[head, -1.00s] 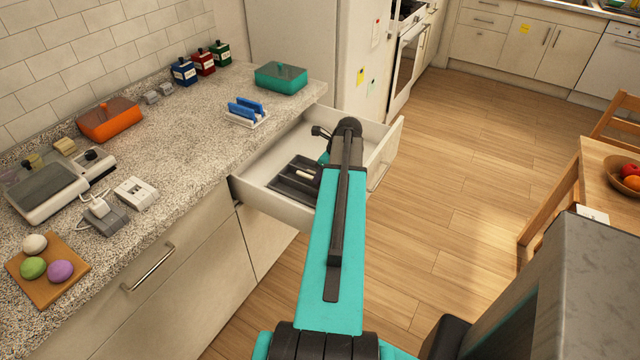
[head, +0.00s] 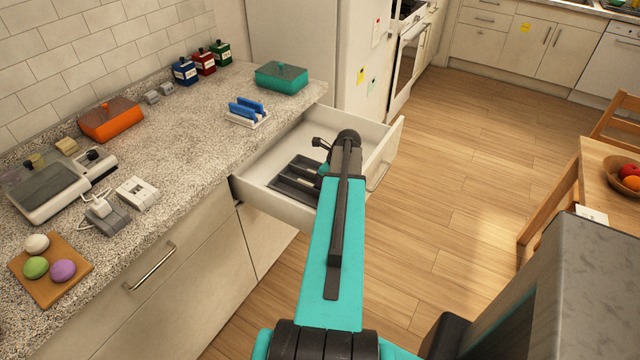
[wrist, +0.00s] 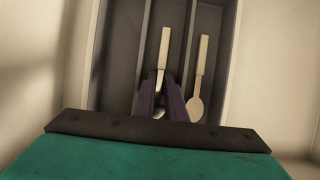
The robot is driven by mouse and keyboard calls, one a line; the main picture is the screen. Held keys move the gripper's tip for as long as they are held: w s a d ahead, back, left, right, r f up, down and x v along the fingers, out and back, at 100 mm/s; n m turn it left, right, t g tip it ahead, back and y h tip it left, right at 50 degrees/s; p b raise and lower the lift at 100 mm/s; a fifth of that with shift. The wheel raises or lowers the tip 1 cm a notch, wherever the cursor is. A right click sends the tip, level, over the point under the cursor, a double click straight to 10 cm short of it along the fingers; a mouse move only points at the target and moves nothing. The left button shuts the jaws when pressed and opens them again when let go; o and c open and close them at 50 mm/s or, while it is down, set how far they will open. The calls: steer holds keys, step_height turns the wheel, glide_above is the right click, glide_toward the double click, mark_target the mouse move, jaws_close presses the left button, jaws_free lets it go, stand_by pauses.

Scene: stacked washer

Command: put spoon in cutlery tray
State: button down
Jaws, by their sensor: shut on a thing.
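A dark grey cutlery tray (head: 283,187) with long compartments sits in the open white drawer; its dividers show in the wrist view (wrist: 145,50). My gripper (wrist: 163,82) is over the tray, its dark fingers shut on a spoon (wrist: 165,46) with a cream handle. The handle points away along the middle compartment, and the fingers partly hide the spoon's lower part. I cannot tell whether it touches the tray floor. Another cream spoon (wrist: 195,108) lies in the right compartment. In the head view my arm hides the fingers and the held spoon.
The drawer (head: 262,203) is pulled out below the speckled counter (head: 190,140). A blue-slotted holder (head: 246,113) and a teal box (head: 281,78) stand on the counter near it. The drawer is bare behind the tray. Open floor lies to the right.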

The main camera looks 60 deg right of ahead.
steer(key=shift+f, duration=0.1)
steer(key=c, duration=2.1)
jaws_free()
steer(key=shift+b+v, duration=1.15)
steer(key=shift+v, duration=5)
steer(key=shift+w, duration=0.1)
